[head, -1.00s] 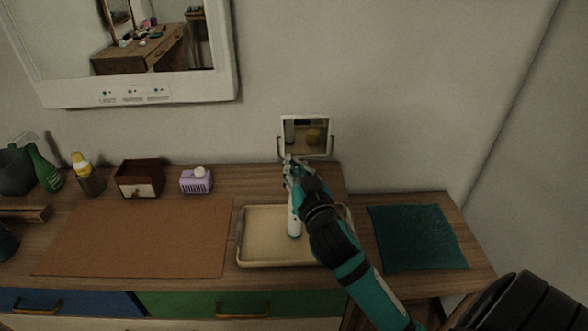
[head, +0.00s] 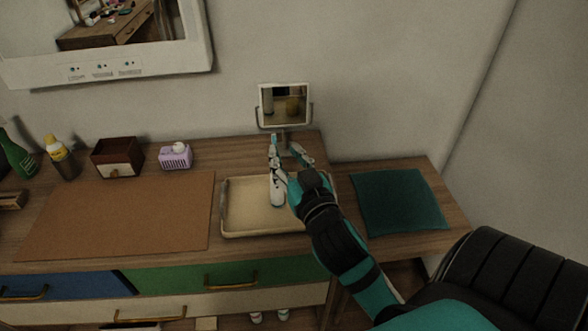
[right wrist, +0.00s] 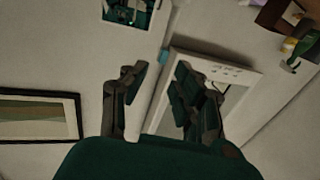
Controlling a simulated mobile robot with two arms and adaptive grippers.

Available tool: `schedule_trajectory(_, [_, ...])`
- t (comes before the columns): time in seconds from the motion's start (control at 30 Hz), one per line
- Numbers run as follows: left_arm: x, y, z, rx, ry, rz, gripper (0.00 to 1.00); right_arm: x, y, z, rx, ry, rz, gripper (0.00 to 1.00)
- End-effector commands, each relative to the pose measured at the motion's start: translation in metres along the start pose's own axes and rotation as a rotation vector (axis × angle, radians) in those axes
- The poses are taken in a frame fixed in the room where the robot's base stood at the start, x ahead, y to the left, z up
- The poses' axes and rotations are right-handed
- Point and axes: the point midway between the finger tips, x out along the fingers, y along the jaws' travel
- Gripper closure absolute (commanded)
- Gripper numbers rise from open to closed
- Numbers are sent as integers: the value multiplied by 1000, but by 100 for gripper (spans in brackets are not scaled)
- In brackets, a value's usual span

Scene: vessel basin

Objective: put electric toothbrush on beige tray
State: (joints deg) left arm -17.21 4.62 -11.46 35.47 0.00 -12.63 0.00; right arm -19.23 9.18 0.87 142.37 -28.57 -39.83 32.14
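The electric toothbrush (head: 277,190) is white with a bluish tip and appears upright, its base over the beige tray (head: 230,222) in the head view. The tray lies on the wooden tabletop, right of the brown mat. My right gripper (head: 287,150) is at the toothbrush's upper part, its fingers spread. In the right wrist view its two fingers (right wrist: 157,78) stand apart with a clear gap, and a small light-blue piece shows just beyond the gap. Part of the toothbrush is hard to tell from the near finger. My left gripper is out of view.
A small framed mirror (head: 285,106) stands behind the tray. A teal cloth (head: 398,202) lies to the right, a brown mat (head: 120,215) to the left. A purple box (head: 175,157), a wooden box (head: 117,157) and bottles (head: 60,157) line the back left.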

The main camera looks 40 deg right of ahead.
Motion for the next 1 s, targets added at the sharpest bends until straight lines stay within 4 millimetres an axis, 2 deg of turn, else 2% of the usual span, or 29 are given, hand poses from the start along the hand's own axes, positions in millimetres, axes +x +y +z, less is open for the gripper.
schedule_trajectory(0.07, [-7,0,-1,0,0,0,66,-17,1,-3,2,-6,3,71])
schedule_trajectory(0.13, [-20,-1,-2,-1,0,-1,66,-24,1,-6,4,-6,4,71])
schedule_trajectory(0.3, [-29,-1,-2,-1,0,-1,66,-38,1,-4,1,-2,3,71])
schedule_trajectory(1.0, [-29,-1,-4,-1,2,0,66,-41,0,1,-2,-12,3,71])
